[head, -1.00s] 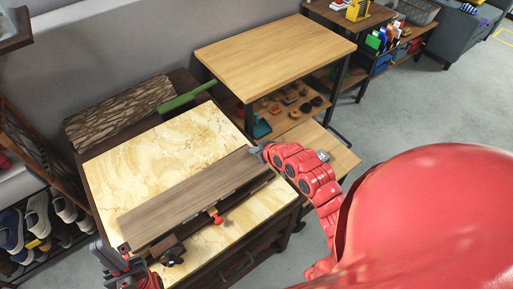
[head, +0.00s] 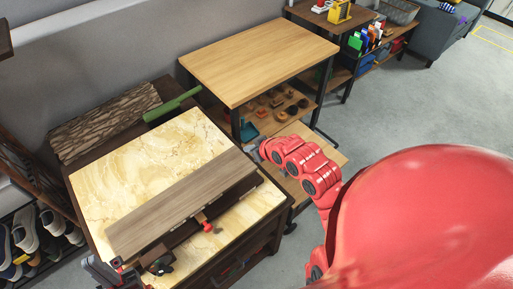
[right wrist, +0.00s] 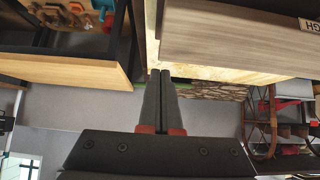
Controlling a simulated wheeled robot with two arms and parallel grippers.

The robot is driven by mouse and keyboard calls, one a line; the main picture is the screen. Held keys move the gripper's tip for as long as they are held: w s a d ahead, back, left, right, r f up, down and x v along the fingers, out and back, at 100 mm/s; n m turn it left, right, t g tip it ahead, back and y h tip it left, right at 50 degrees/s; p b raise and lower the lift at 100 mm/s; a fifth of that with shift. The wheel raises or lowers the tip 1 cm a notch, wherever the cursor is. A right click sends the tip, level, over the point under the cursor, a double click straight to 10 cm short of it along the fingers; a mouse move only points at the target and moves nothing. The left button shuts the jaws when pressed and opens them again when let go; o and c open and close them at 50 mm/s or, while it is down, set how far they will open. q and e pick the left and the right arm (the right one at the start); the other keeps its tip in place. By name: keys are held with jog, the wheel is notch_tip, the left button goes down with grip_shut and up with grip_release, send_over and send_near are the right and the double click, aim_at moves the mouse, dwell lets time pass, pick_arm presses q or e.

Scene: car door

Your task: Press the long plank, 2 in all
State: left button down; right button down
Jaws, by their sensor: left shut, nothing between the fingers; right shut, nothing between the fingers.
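The long plank (head: 180,203) is grey-brown and lies slanted along the front edge of the marble-topped workbench (head: 135,165). It rests on a dark clamp-like fixture with a red part (head: 207,226) below it. My right gripper (head: 255,152) is just off the plank's far right end, closed and empty. In the right wrist view its closed fingers (right wrist: 160,75) are beside the plank's end (right wrist: 235,40); I cannot tell whether they touch it. My left gripper (head: 104,271) is at the bottom left, near the plank's near end, partly cut off by the frame edge.
A bark-covered log piece (head: 105,120) and a green-handled tool (head: 172,104) lie behind the marble top. A wooden table (head: 260,58) with a shelf of small items stands beyond. A shoe rack (head: 35,235) is at left. The grey floor at right is open.

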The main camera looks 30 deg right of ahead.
jog(key=v, duration=0.4)
jog(key=shift+w+d+r, duration=0.15)
jog(key=shift+d+r, duration=0.05)
jog(key=shift+w+r, duration=0.1)
dwell(2.5)
